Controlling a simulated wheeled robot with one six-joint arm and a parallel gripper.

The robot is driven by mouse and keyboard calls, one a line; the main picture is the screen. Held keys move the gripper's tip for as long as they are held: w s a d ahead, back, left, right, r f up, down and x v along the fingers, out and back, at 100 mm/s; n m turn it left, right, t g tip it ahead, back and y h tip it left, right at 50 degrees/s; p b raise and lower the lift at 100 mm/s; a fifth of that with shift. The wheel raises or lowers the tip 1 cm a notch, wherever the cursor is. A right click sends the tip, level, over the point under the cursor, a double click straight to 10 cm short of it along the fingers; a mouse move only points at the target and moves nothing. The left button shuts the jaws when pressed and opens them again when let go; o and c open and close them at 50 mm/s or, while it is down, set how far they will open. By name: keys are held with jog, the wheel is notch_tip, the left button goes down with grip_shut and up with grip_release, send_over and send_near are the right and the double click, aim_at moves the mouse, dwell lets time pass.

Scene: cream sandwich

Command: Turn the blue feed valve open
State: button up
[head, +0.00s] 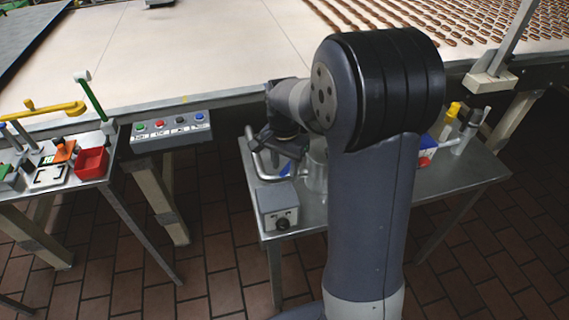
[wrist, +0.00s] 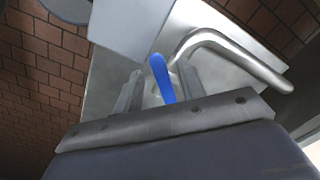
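The blue valve handle (wrist: 162,78) is a slim blue lever with a rounded end, seen in the wrist view beside a bent steel pipe (wrist: 235,50). My gripper (wrist: 160,88) has its two grey fingers apart, one on each side of the handle. A gap shows between the left finger and the handle, and the handle's lower part is hidden by the gripper body. In the head view a bit of blue (head: 285,171) shows below my gripper (head: 272,143), over the steel side table. Contact between fingers and handle cannot be told.
A grey box with a dark knob (head: 278,207) stands at the front left of the steel table (head: 252,182). A button panel (head: 171,126) and a conveyor (head: 190,40) lie beyond. Left is another table with a red bin (head: 92,161). My arm hides the table's middle.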

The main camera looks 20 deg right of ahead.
jog(key=shift+f, duration=0.15)
jog(key=shift+c, duration=0.2)
grip_shut()
jog(key=shift+w+a+m, duration=0.1)
jog(key=shift+m, duration=0.2)
jog(key=shift+w+a+m+p, duration=0.2)
jog(key=shift+w+m, duration=0.25)
jog(key=shift+m, duration=0.7)
jog(key=shift+w+a+m+p, duration=0.2)
jog(key=shift+w+m, duration=0.25)
jog(key=shift+m, duration=0.65)
jog(key=shift+w+a+m+p, duration=0.2)
jog(key=shift+w+m, duration=0.25)
jog(key=shift+m, duration=0.7)
jog(key=shift+o, duration=0.2)
grip_release()
